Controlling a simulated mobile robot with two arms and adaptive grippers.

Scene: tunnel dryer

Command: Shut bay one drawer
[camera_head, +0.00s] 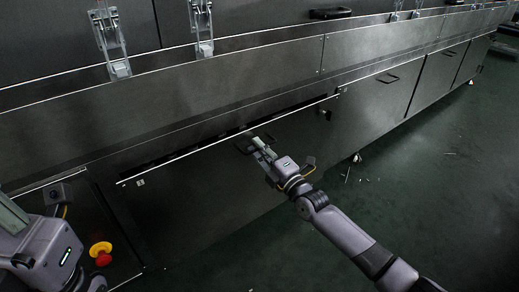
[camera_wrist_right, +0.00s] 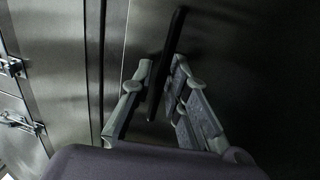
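The bay drawer's dark front panel (camera_head: 215,195) is in the middle of the head view. Its bright top edge stands a little out from the machine body, with a narrow dark gap behind it. I cannot read a bay number. My right gripper (camera_head: 260,143) is at the drawer's dark bar handle (camera_head: 241,147). In the right wrist view the handle (camera_wrist_right: 177,35) passes between the two close fingertips (camera_wrist_right: 162,68), which look closed around it. My left gripper (camera_head: 8,213) shows only partly at the left edge of the head view, away from the handle, its fingertips unclear.
A red and yellow emergency stop button (camera_head: 100,252) is on a panel at lower left. Other closed fronts with handles (camera_head: 387,79) run to the right. Metal latches (camera_head: 108,40) line the upper housing. The green floor (camera_head: 440,190) is mostly clear, with small scraps (camera_head: 366,181).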

